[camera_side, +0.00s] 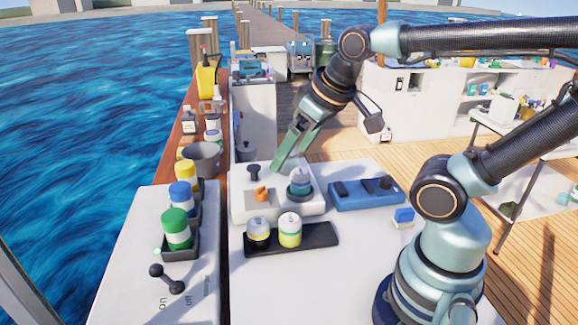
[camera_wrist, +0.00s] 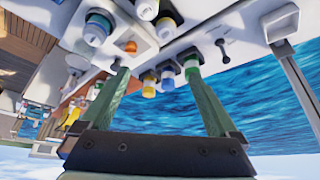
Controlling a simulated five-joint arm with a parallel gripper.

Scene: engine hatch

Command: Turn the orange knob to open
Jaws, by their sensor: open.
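The orange knob (camera_side: 262,194) stands on a grey plate on top of the white box (camera_side: 240,211) in the side view, with a dark knob (camera_side: 253,173) behind it and a teal-capped jar (camera_side: 299,183) to its right. The orange knob also shows in the wrist view (camera_wrist: 130,47), beyond my fingertips. My gripper (camera_side: 283,166) is above the back part of the white box, apart from the orange knob. In the wrist view its two green fingers (camera_wrist: 160,72) are spread wide with nothing between them.
A black tray (camera_side: 322,237) with two jars lies in front of the box. A blue tray (camera_side: 366,194) is to the right. Green, blue and yellow-capped bottles (camera_side: 177,229) stand on the left, near a dark lever (camera_side: 167,279). Water lies beyond the left edge.

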